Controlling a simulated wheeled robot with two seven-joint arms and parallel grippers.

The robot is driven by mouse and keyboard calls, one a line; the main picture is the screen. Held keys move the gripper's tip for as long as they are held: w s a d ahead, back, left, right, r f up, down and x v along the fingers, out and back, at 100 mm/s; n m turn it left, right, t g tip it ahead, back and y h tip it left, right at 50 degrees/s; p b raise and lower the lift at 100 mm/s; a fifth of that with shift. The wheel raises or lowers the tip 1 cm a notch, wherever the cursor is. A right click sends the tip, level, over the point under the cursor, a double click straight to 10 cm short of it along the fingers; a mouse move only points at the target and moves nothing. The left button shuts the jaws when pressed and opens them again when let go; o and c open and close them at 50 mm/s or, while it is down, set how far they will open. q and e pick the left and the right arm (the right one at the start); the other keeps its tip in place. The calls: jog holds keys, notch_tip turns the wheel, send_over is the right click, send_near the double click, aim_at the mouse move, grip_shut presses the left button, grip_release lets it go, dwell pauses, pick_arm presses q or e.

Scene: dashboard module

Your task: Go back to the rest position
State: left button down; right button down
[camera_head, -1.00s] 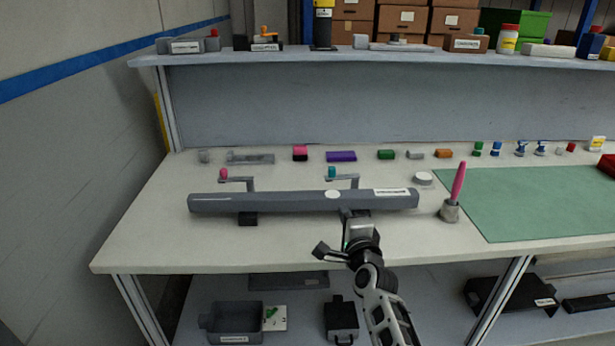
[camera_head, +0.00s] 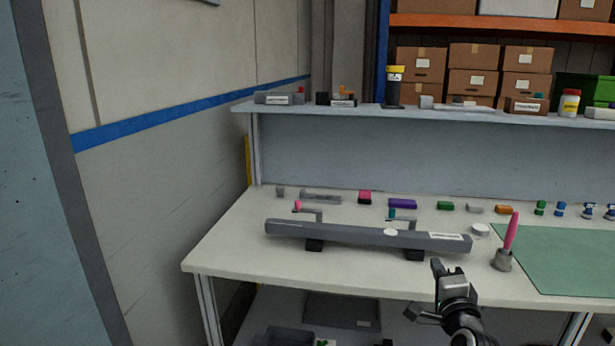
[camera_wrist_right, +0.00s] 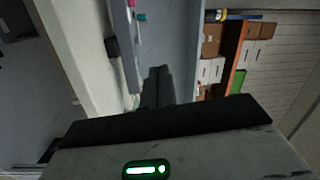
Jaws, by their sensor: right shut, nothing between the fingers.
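My right gripper (camera_head: 449,272) is shut and empty. In the head view it is in front of the workbench's front edge, below the right end of the grey dashboard bar (camera_head: 350,234). A clear gap separates it from the bar. The bar lies on two black supports on the white bench (camera_head: 232,245), with a white label at its right end. In the right wrist view, the shut dark fingers (camera_wrist_right: 158,85) point toward the bench and shelf, with nothing between them. My left gripper is not in view.
A pink-handled tool stands upright in a grey holder (camera_head: 503,260) beside a green mat (camera_head: 560,262). Small coloured parts line the bench's rear. An upper shelf (camera_head: 430,113) holds boxes and bottles. A wall (camera_head: 170,200) stands at the left. The space before the bench's left part is clear.

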jog(key=d+r+n+t, duration=0.2)
jog(key=d+r+n, duration=0.5)
jog(key=d+r, duration=1.15)
jog(key=d+f+n+g+h, duration=0.3)
jog(key=d+f+n+h, duration=0.1)
jog(key=n, duration=0.8)
jog(key=s+a+f+n+g+y, duration=0.15)
jog(key=s+a+f, duration=0.25)
jog(key=a+f, duration=0.55)
jog(key=s+a+f+n+g+y, duration=0.15)
jog(key=s+a+f+y, duration=0.35)
jog(key=f, duration=0.8)
jog(key=s+a+f+m+g, duration=0.1)
jog(key=s+a+f, duration=0.3)
jog(key=s+a, duration=0.2)
jog(key=s+a+f+m+g+y, duration=0.1)
jog(key=s+a+f+g, duration=0.1)
jog(key=s+a+f, duration=0.2)
jog(key=s+a+f+g, duration=0.1)
jog(key=s+a+f, duration=0.3)
jog(key=s+a, duration=0.6)
jog(key=s, duration=0.5)
jog(key=shift+s+a+f+m, duration=0.25)
jog(key=shift+s+f+m, duration=0.1)
jog(key=shift+f+m, duration=0.05)
